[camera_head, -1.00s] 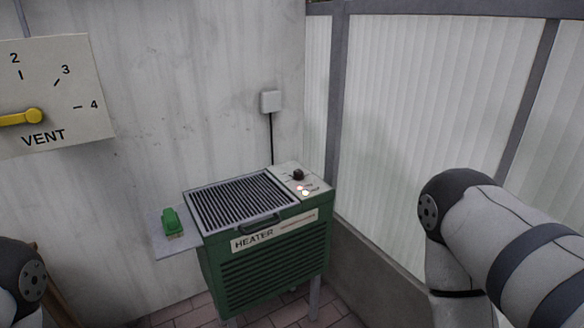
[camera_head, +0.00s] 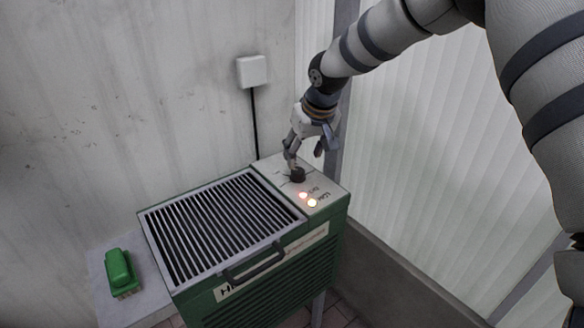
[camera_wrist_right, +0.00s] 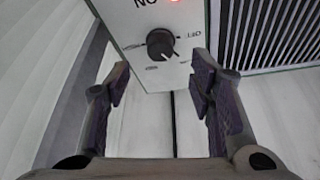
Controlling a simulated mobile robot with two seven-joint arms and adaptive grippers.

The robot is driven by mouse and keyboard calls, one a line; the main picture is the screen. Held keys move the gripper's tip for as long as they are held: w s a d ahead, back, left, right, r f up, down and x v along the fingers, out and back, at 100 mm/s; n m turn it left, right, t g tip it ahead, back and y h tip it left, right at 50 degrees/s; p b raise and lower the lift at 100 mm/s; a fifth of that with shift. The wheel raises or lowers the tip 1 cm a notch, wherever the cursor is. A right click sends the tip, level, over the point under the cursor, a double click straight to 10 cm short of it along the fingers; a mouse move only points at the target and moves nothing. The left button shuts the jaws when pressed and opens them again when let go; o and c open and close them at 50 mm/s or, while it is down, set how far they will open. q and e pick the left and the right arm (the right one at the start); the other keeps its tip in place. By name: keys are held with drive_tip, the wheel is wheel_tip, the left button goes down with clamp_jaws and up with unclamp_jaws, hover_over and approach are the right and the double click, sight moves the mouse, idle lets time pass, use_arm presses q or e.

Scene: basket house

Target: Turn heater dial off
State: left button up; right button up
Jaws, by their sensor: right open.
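The heater (camera_head: 262,268) is a green box with a slatted dark grille on top and a pale control panel (camera_head: 327,190) at its right end. The black round dial (camera_head: 297,174) sits on that panel, with two lit lamps beside it. In the right wrist view the dial (camera_wrist_right: 160,44) has a white pointer line toward the lower right, and marks around it too small to read surely. My right gripper (camera_head: 304,160) is open at the dial; one finger overlaps it in the head view. In the wrist view the dial shows beyond the gap between the spread fingers (camera_wrist_right: 160,82). My left gripper is out of view.
A green brush-like object (camera_head: 121,272) lies on a grey side shelf (camera_head: 98,262) left of the heater. A black handle (camera_head: 255,264) is on the heater's front edge. A white wall box (camera_head: 252,71) with a cable is behind. Ribbed panels stand close on the right.

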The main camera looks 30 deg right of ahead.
sight(298, 171)
drive_tip(key=b+x, duration=0.1)
drive_tip(key=x, duration=0.6)
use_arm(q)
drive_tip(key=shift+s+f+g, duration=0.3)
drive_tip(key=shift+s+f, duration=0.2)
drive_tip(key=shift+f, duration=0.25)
use_arm(e)
drive_tip(key=c, duration=1.2)
drive_tip(key=shift+o, duration=0.2)
drive_tip(key=shift+r, duration=0.1)
